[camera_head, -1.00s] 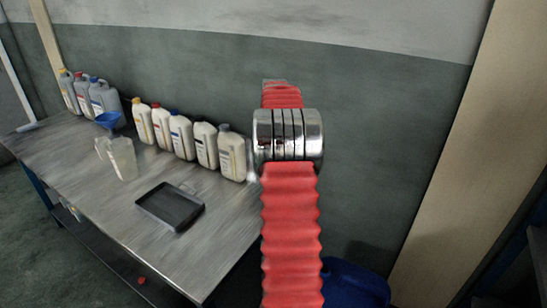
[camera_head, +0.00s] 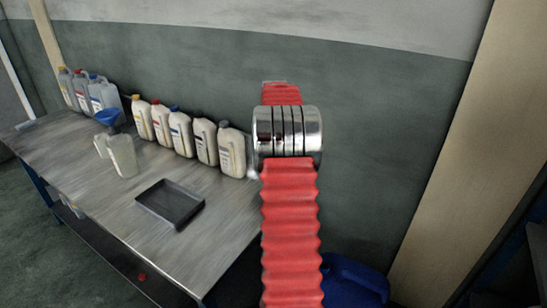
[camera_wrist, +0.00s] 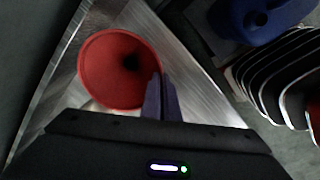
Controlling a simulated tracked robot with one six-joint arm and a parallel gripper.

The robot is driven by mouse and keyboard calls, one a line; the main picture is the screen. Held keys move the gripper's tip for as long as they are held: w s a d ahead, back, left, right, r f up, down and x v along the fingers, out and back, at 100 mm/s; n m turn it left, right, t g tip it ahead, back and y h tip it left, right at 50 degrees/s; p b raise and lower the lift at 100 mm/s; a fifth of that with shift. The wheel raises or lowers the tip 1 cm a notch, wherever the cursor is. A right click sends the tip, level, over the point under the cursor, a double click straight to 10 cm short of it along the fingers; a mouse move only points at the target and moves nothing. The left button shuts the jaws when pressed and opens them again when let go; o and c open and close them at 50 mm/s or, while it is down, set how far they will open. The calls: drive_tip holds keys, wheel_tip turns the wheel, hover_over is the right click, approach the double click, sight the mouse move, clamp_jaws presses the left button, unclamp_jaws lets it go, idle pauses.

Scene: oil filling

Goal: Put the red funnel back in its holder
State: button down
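The red funnel (camera_wrist: 118,70) fills the upper left of the wrist view, its wide mouth facing the camera and its dark outlet hole inside. The two purple-grey fingers of my gripper (camera_wrist: 160,98) are close together at the funnel's right rim and appear to pinch its wall. The funnel is sharp while the background is blurred. My gripper and this funnel are not in the head view, where my red arm fills the middle. I cannot make out the funnel's holder in either view.
A metal table (camera_head: 110,205) carries a black tray (camera_head: 170,204), a clear pitcher (camera_head: 122,156), a blue funnel (camera_head: 108,117) and several bottles (camera_head: 180,132) along the wall. A blue container (camera_head: 352,284) stands right of the table. A small red item (camera_head: 141,277) lies low below the table.

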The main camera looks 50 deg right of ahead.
drive_tip(key=shift+f, duration=0.85)
idle(0.3)
drive_tip(key=c, duration=2.5)
unclamp_jaws()
drive_tip(key=o, duration=0.5)
drive_tip(key=r, duration=0.9)
drive_tip(key=s+a+r, duration=0.1)
drive_tip(key=r, duration=0.3)
drive_tip(key=shift+s+a+r, duration=0.1)
drive_tip(key=shift+r, duration=0.25)
